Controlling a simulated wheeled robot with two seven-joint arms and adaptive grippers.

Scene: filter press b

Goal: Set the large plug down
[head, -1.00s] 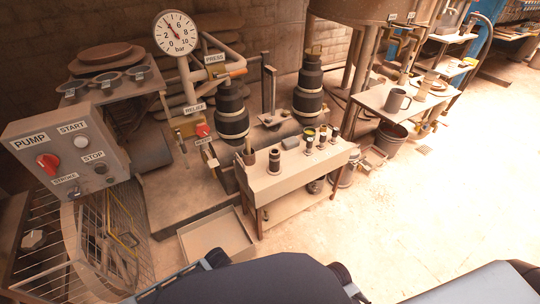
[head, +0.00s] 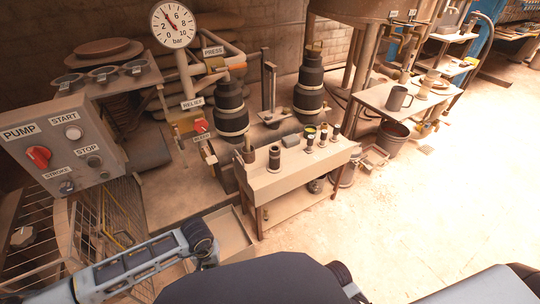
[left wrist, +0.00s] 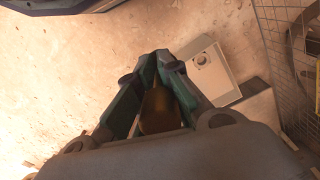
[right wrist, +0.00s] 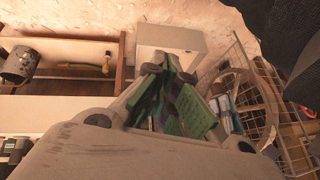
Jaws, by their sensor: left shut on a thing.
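In the left wrist view my left gripper (left wrist: 165,75) is shut on a dark brown, rounded piece, which I take to be the large plug (left wrist: 160,110). The fingers and the gripper body hide part of it. It is held over the floor, beside a pale tray (left wrist: 222,85). In the head view my left arm comes in at the lower left, but its gripper and the plug do not show. In the right wrist view my right gripper's (right wrist: 168,75) green-padded fingers are visible; how far apart they are is unclear.
A small bench (head: 290,180) carries a dark cylinder (head: 274,158) and several smaller fittings. The tray (head: 238,240) lies on the floor left of it. A wire guard (head: 115,235) stands below the pump panel (head: 65,150). The floor (head: 420,210) at the right is clear.

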